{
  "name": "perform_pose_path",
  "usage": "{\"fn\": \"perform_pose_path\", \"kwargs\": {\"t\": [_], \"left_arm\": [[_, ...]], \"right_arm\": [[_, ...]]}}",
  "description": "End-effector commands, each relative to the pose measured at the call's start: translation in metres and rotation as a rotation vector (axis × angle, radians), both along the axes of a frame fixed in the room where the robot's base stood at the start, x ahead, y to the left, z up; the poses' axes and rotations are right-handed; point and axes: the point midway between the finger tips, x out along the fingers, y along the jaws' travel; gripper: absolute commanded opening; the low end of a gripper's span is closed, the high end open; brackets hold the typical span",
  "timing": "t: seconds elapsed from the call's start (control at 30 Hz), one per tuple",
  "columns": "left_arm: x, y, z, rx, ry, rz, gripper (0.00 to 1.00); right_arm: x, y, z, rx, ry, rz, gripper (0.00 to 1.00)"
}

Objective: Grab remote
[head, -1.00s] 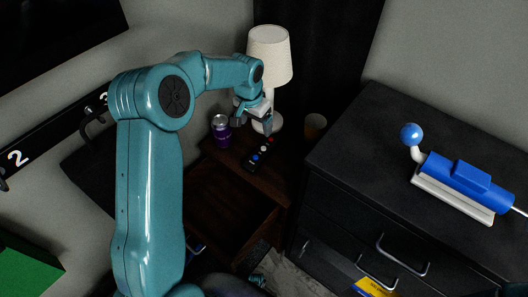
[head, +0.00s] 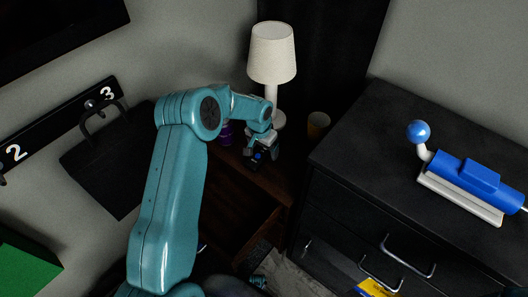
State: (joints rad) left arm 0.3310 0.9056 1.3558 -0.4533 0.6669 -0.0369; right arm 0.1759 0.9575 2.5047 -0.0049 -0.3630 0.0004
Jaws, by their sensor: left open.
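The remote (head: 259,156) lies on the small dark wooden nightstand (head: 229,157). It is dark, and a blue button shows on it; most of it is hidden by my left gripper. My left gripper (head: 260,160) is open, directly over the remote, with its fingers down around or just above it; I cannot tell whether they touch it.
A white lamp (head: 272,55) stands behind the gripper. A purple can (head: 226,132) is partly hidden behind my left arm. An orange-brown cup (head: 317,126) stands right of the lamp. A black dresser (head: 350,150) with a blue device (head: 470,178) is at right.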

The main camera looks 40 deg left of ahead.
Motion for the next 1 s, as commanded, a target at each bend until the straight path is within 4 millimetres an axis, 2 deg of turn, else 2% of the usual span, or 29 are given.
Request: {"fn": "perform_pose_path", "kwargs": {"t": [0.13,0.17,0.3,0.37,0.67,0.77,1.0], "left_arm": [[0.0,0.0,0.0,0.0,0.0,0.0,0.85],[0.0,0.0,0.0,0.0,0.0,0.0,0.82],[0.0,0.0,0.0,0.0,0.0,0.0,0.36],[0.0,0.0,0.001,0.0,0.0,0.0,0.18],[0.0,0.0,0.007,0.001,-0.002,0.0,0.18],[0.001,0.001,0.022,0.002,-0.004,0.0,0.18],[0.001,0.0,0.075,0.001,-0.004,0.0,0.18]], "right_arm": [[0.0,0.0,0.0,0.0,0.0,0.0,0.38],[0.0,0.0,0.0,0.0,0.0,0.0,0.38],[0.0,0.0,0.0,0.0,0.0,0.0,0.38],[0.0,0.0,0.0,0.0,0.0,0.0,0.38],[0.0,0.0,0.001,0.0,0.0,0.0,0.38],[0.0,0.0,0.003,0.0,0.0,0.0,0.38],[0.0,0.0,0.009,0.0,0.0,0.0,0.38]]}}
